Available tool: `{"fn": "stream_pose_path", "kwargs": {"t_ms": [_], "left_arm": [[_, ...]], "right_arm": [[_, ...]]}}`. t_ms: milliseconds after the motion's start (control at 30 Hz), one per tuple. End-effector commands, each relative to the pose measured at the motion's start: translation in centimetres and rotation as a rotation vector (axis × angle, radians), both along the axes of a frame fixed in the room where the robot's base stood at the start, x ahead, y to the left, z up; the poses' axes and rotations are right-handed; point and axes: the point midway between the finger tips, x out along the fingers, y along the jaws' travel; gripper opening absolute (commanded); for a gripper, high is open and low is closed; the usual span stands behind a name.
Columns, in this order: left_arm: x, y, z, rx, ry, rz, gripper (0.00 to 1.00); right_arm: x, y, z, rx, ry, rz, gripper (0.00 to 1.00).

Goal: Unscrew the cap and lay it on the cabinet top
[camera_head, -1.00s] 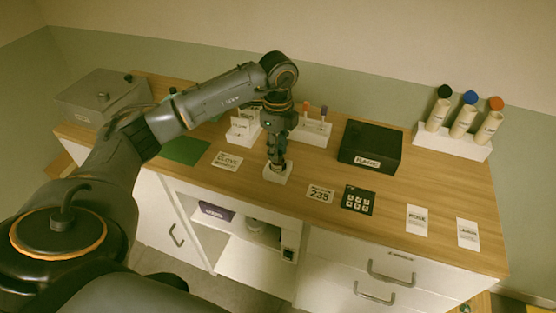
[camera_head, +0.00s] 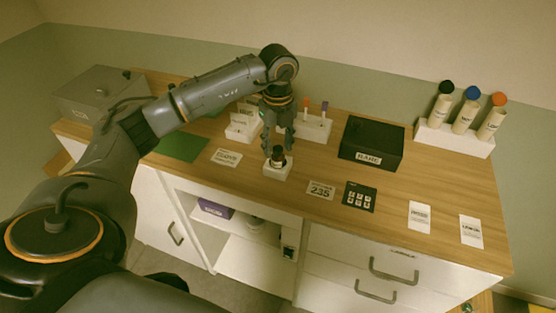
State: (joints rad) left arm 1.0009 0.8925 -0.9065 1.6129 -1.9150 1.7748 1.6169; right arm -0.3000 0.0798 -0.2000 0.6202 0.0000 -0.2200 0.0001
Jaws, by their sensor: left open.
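A small dark bottle (camera_head: 278,161) stands upright in a white block holder (camera_head: 277,172) near the front of the wooden cabinet top (camera_head: 390,205). Its top is dark; I cannot tell whether that is a cap or the bare neck. My left gripper (camera_head: 278,147) points down right over the bottle. Its fingers are spread apart, one on each side of the bottle's top, and I see no cap held in them. Whether a fingertip touches the bottle is too small to tell. My right gripper is out of view.
A black box (camera_head: 370,143) stands right of the bottle. A white rack (camera_head: 455,143) with black-, blue- and orange-capped bottles is at the back right. A dark keypad card (camera_head: 359,197) and a "235" card (camera_head: 320,191) lie nearby. A green mat (camera_head: 183,147) lies left.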

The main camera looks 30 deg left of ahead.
Motion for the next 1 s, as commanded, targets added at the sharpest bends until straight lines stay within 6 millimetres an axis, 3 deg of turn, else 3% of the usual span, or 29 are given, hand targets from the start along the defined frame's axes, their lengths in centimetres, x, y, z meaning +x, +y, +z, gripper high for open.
{"fn": "stream_pose_path", "kwargs": {"t_ms": [633, 800, 1000], "left_arm": [[0.0, 0.0, -0.1, 0.001, -0.001, -0.959, 0.43], [0.0, 0.0, 0.0, -0.001, -0.001, -1.085, 0.43], [0.0, 0.0, 0.1, 0.000, 0.000, -1.093, 0.43]], "right_arm": [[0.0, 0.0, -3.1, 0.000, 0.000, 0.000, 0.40], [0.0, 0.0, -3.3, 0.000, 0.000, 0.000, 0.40], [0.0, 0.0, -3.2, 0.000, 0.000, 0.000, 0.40]]}}
